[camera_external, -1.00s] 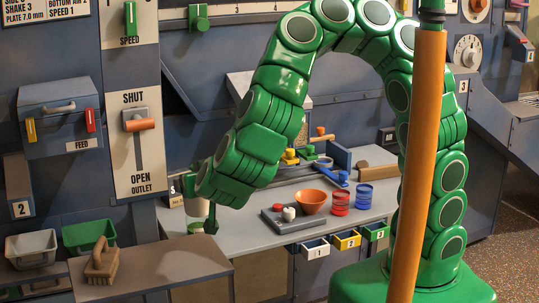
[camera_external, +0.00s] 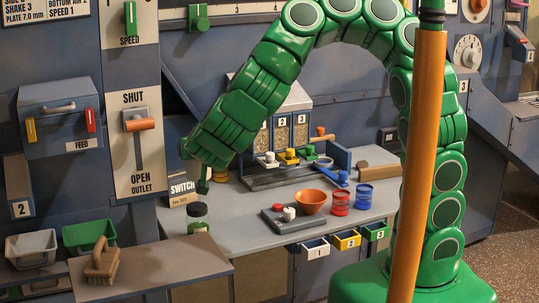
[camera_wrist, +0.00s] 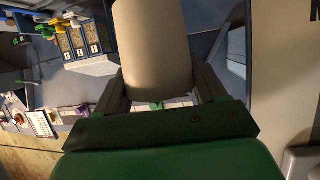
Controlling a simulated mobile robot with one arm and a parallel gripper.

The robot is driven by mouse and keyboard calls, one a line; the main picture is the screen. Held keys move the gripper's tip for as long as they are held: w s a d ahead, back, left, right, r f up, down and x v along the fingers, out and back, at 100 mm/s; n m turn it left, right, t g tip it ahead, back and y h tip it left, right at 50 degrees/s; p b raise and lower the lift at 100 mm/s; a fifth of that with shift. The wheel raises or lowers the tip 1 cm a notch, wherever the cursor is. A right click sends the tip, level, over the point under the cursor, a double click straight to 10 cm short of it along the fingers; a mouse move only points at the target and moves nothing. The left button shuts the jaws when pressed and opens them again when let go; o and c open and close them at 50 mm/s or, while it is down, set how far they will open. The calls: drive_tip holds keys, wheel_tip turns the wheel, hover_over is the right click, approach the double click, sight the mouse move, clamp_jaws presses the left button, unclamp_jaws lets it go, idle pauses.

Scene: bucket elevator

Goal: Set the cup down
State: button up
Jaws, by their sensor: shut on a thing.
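The cup (camera_wrist: 153,45) is a plain beige cylinder in the wrist view, filling the upper middle. My gripper (camera_wrist: 160,84) is shut on it, with one dark finger on each side. In the external view my gripper (camera_external: 203,186) is at the lower end of the green arm, above the left part of the grey bench (camera_external: 250,216). I cannot make out the cup there; my arm seems to hide it. Its contents and its exact height above the bench cannot be told.
A dark-lidded jar (camera_external: 197,216) and the SWITCH sign (camera_external: 182,191) are close to my gripper. A tray (camera_external: 280,228), an orange bowl (camera_external: 311,201), a red drum (camera_external: 340,203) and a blue drum (camera_external: 364,196) stand farther right. Bare bench lies between jar and tray.

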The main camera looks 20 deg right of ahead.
drive_tip(key=w+d+m+h, duration=0.3)
drive_tip(key=w+d, duration=1.2)
drive_tip(key=w, duration=0.3)
drive_tip(key=shift+g, duration=0.3)
drive_tip(key=shift+d+f, duration=0.1)
drive_tip(key=shift+f, duration=11.2)
drive_tip(key=shift+f, duration=0.15)
drive_tip(key=o, duration=1)
